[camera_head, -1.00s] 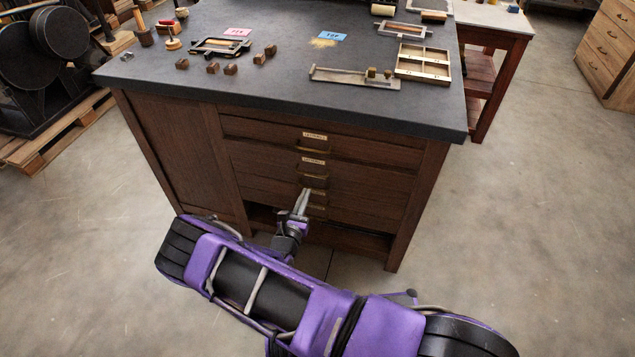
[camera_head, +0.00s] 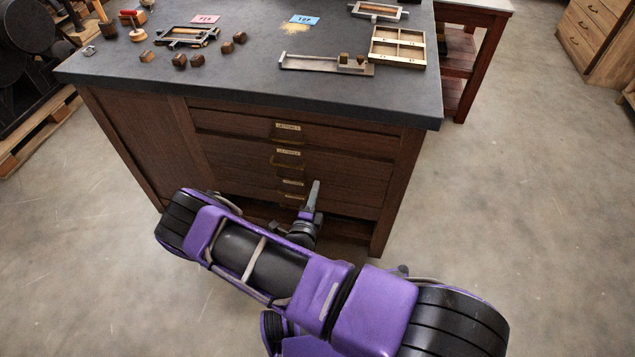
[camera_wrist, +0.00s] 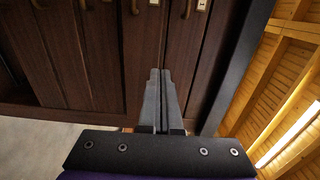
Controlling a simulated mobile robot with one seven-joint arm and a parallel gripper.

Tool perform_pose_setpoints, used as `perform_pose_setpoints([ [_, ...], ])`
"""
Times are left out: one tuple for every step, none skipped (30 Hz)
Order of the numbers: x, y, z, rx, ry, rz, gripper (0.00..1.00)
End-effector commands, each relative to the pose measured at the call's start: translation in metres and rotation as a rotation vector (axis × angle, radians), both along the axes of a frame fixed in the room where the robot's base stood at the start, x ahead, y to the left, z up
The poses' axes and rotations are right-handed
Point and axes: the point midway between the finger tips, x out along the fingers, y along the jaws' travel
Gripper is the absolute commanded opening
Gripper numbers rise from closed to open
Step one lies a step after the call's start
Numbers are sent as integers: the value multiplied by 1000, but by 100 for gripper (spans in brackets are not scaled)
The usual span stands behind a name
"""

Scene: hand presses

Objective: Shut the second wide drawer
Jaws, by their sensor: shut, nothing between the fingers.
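A dark brown wooden cabinet (camera_head: 150,140) has a stack of wide drawers, each with a pale label and a brass handle. The second wide drawer (camera_head: 345,166) is below the top one; I cannot tell for certain how far its front stands out. Its handle (camera_head: 287,166) is left of my gripper. My gripper (camera_head: 316,183) is shut and empty in front of the drawer fronts, right of the handles. In the wrist view, turned on its side, the shut fingertips (camera_wrist: 160,72) point at the drawer fronts; contact cannot be told. Labels and handles show at the top edge there.
The grey worktop (camera_head: 240,75) overhangs the drawers and carries small wooden blocks, metal frames, a divided tray (camera_head: 398,47) and pink and blue cards. A reddish side table (camera_head: 478,60) stands behind right. The floor (camera_head: 530,190) at right is clear.

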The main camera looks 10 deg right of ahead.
Motion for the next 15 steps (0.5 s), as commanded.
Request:
perform_pose_setpoints([
  [10, -5, 0, 1, -3, -3, 0],
  [16, -7, 0, 2, -3, -4, 0],
  [24, -10, 0, 2, -2, -4, 0],
  [30, -12, 0, 1, -3, -4, 0],
  [36, -15, 0, 2, -4, -5, 0],
  [45, -18, 0, 3, -3, -3, 0],
  [51, -21, 0, 3, -2, -5, 0],
  [57, -22, 0, 3, -3, -4, 0],
  [65, -25, 0, 2, -3, -3, 0],
  [70, -27, 0, 3, -3, -4, 0],
  [75, -29, 0, 2, -3, -3, 0],
  [82, -31, 0, 3, -2, -3, 0],
  [87, -33, 0, 3, -2, -3, 0],
  [91, -35, 0, 3, -2, -4, 0],
  [96, -36, 0, 2, -3, -3, 0],
])
